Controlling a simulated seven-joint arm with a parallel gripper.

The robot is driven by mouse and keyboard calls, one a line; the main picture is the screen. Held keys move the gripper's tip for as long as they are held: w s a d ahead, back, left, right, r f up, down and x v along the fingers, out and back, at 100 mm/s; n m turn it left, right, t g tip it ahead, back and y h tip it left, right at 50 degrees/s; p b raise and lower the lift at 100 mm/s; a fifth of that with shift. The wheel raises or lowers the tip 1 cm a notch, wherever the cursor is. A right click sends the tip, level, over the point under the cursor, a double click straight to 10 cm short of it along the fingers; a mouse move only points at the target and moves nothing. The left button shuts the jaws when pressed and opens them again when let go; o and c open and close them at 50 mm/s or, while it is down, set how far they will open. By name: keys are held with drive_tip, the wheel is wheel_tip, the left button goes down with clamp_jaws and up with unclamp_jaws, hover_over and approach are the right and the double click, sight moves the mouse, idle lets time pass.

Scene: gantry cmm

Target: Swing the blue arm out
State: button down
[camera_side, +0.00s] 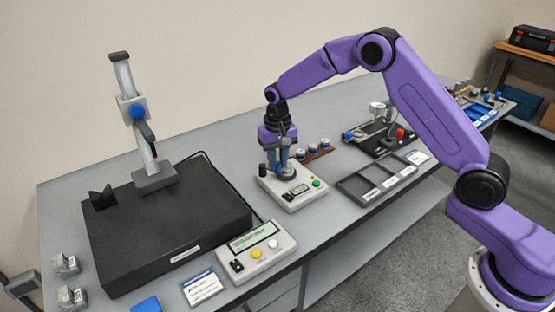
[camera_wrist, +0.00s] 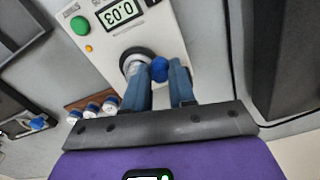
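My gripper (camera_side: 285,162) points down over a white instrument (camera_side: 309,198) with a small display and a green button. In the wrist view, its two blue fingers (camera_wrist: 159,80) are apart, one on each side of a round blue knob (camera_wrist: 160,69). I cannot tell whether they touch the knob. The knob is beside a round silver post (camera_wrist: 135,62) on the instrument, whose display reads 0.03 upside down. Any arm joined to the knob is hidden, so I cannot tell how it lies.
Blue-topped parts (camera_side: 311,148) in a brown rack stand behind the instrument. A grey compartment tray (camera_side: 377,182) is to the right. A black plate (camera_side: 165,225) with a tall stand (camera_side: 146,150) and a control box (camera_side: 256,253) are to the left.

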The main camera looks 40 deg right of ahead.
drive_tip(key=shift+a, duration=0.1)
drive_tip(key=shift+s+a+m, duration=0.1)
drive_tip(key=shift+a+m, duration=0.2)
drive_tip(key=shift+m, duration=0.5)
drive_tip(key=shift+a+m, duration=0.3)
drive_tip(key=shift+m, duration=0.5)
drive_tip(key=shift+a+m, duration=0.35)
drive_tip(key=shift+m, duration=0.45)
drive_tip(key=shift+a+m, duration=0.35)
drive_tip(key=shift+m, duration=0.45)
drive_tip(key=c, duration=0.9)
unclamp_jaws()
drive_tip(key=shift+c, duration=0.2)
wheel_tip(320, 180, up, 18)
drive_tip(key=shift+f, duration=0.25)
